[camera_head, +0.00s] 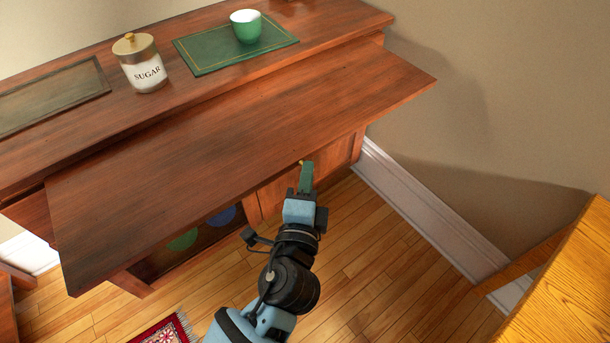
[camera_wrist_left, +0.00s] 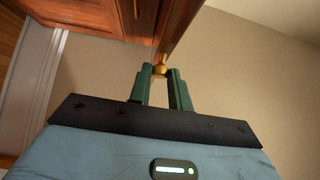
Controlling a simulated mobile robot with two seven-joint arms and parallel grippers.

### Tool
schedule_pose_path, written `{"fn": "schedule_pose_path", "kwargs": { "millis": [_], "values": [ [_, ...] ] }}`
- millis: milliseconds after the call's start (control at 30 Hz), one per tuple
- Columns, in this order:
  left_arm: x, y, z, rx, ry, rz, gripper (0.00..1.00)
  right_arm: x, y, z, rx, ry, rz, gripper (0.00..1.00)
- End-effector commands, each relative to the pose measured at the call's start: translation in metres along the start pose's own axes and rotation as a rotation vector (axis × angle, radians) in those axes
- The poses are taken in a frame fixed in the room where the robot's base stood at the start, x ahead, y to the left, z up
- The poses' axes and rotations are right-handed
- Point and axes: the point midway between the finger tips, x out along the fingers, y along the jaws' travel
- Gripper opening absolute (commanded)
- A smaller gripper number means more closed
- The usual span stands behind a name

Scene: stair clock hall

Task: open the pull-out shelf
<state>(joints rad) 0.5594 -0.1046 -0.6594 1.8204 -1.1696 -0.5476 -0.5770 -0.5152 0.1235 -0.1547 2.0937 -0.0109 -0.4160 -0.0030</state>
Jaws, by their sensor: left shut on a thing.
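The pull-out shelf (camera_head: 240,150) is a reddish-brown wooden board. It stands well out from under the cabinet top (camera_head: 190,80), with its front edge toward me. Its edge also shows in the left wrist view (camera_wrist_left: 180,28). A small brass knob (camera_wrist_left: 160,70) is on that edge; it shows in the head view (camera_head: 301,162) just at the fingertips. My left gripper (camera_head: 305,175) reaches up from below to the shelf's front edge. In the left wrist view its green fingers (camera_wrist_left: 161,78) are shut on the knob. My right gripper is not in view.
On the cabinet top stand a sugar jar (camera_head: 141,65) and a green cup (camera_head: 246,26) on a green mat (camera_head: 205,56). The shelf's top is bare. Yellowish wooden furniture (camera_head: 570,275) is at lower right. A red rug (camera_head: 165,331) lies below; the floor (camera_head: 375,265) between is clear.

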Motion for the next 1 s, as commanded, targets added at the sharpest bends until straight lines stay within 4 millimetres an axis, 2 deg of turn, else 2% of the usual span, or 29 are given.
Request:
{"fn": "schedule_pose_path", "kwargs": {
  "millis": [100,133,267,633,1000],
  "values": [
    [0.000,0.000,0.000,0.000,-0.001,0.001,0.00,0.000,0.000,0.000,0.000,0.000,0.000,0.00],
    [0.000,0.000,0.000,0.000,-0.001,0.001,0.23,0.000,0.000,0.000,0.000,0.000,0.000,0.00],
    [0.000,0.000,0.000,0.000,-0.001,0.001,0.40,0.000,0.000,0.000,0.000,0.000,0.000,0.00],
    [-0.005,0.001,0.000,0.000,0.000,0.001,0.40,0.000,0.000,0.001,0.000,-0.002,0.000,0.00],
    [-0.058,0.002,0.000,-0.002,0.000,0.004,0.40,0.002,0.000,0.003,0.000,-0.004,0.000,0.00]
  ]
}}
